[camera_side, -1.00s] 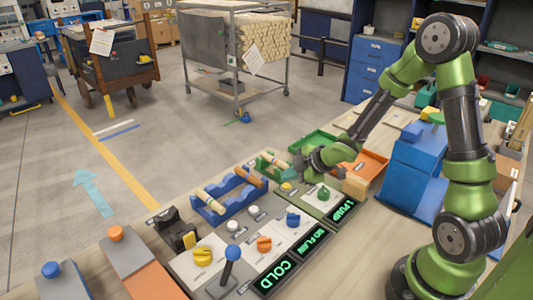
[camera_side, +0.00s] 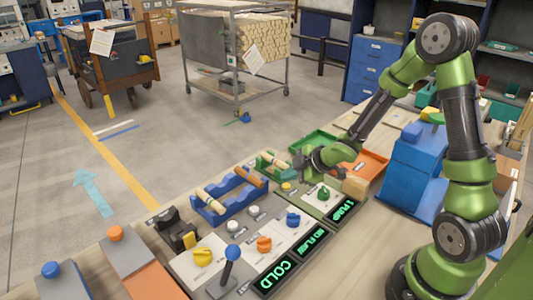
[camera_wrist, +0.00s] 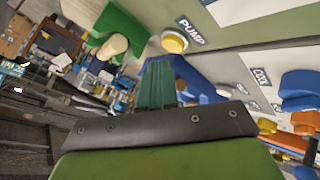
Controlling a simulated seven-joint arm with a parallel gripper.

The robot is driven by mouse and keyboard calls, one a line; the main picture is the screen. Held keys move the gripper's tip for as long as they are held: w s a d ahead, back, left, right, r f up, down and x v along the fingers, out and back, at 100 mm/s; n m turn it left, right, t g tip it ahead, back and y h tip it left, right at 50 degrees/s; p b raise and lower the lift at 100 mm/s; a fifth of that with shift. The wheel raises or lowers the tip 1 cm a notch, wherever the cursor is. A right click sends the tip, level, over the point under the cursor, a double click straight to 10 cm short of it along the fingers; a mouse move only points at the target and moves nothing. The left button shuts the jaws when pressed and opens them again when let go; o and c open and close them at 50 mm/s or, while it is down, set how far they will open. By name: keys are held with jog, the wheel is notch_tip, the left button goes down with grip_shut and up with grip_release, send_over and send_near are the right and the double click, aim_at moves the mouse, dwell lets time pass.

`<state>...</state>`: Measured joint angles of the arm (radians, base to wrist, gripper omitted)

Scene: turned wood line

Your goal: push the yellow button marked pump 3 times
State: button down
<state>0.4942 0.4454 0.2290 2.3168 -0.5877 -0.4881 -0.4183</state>
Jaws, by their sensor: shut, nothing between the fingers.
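The yellow button (camera_side: 287,187) is a small round cap on the green-topped panel at the far end of the console. In the wrist view the yellow button (camera_wrist: 174,41) sits in a pale ring beside a label reading PUMP (camera_wrist: 190,30). My gripper (camera_side: 299,174) is just above and beside the button in the side view. In the wrist view my gripper's green fingers (camera_wrist: 157,72) are together and empty, with the button beyond their tips. A gap shows between them there. The panel's display (camera_side: 345,208) appears to read 1 PUMP.
A green knob (camera_side: 323,193) stands on the same panel. A blue rack (camera_side: 228,198) with wooden rods and a green holder (camera_side: 268,165) are close by. Blue, orange and yellow knobs and a blue-topped lever (camera_side: 232,253) fill the nearer console. An orange tray (camera_side: 372,165) lies behind.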

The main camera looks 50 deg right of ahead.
aim_at(289, 187)
jog(key=shift+f, duration=0.15)
jog(key=shift+f, duration=0.3)
jog(key=shift+f, duration=0.35)
dwell(0.8)
dwell(0.3)
jog(key=shift+r, duration=0.8)
jog(key=shift+r, duration=2.5)
dwell(0.5)
